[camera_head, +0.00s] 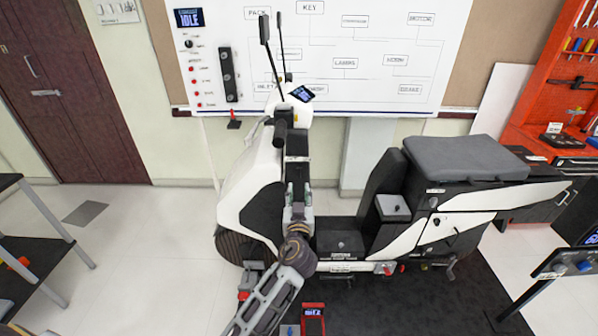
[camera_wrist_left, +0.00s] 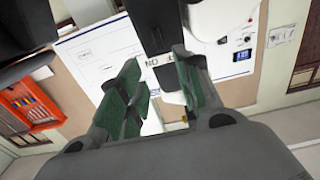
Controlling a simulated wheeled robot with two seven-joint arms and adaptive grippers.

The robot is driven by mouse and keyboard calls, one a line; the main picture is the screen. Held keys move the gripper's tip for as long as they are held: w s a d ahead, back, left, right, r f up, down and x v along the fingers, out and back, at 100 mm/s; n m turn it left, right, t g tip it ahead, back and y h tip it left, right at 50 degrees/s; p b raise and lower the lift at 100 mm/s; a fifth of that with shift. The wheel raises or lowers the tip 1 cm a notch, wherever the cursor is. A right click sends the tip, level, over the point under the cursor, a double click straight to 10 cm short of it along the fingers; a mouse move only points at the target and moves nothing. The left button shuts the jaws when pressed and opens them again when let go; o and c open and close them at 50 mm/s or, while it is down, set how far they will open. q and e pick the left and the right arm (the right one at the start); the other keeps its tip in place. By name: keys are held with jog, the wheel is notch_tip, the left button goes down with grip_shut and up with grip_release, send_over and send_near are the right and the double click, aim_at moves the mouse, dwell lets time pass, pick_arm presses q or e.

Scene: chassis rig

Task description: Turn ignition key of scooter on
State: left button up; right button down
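The white and black scooter (camera_head: 250,195) stands across the middle of the head view, handlebar and mirrors at its left end. My left gripper (camera_head: 298,192) is at the scooter's front column, below the handlebar. In the left wrist view its two green-padded fingers (camera_wrist_left: 160,88) stand apart with a gap between them, and I see nothing held. A black part of the scooter (camera_wrist_left: 146,25) with a partly hidden label lies beyond the fingers. A small yellowish spot (camera_wrist_left: 185,118) shows between them; I cannot tell what it is. The ignition key is not clearly visible. My right gripper is out of view.
A whiteboard diagram (camera_head: 345,62) with a display (camera_head: 188,17) reading IDLE hangs behind the scooter. The scooter's seat (camera_head: 465,158) is at right, near a red tool rack (camera_head: 560,75). A dark table (camera_head: 30,255) stands at left. Floor between table and scooter is mostly clear.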

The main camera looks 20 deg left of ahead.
aim_at(299, 170)
pick_arm(q)
jog(key=shift+p+x, duration=0.9)
jog(key=shift+x, duration=3.85)
jog(key=shift+p+x, duration=0.5)
jog(key=shift+x, duration=0.85)
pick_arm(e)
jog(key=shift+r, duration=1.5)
pick_arm(q)
jog(key=c, duration=0.6)
grip_shut()
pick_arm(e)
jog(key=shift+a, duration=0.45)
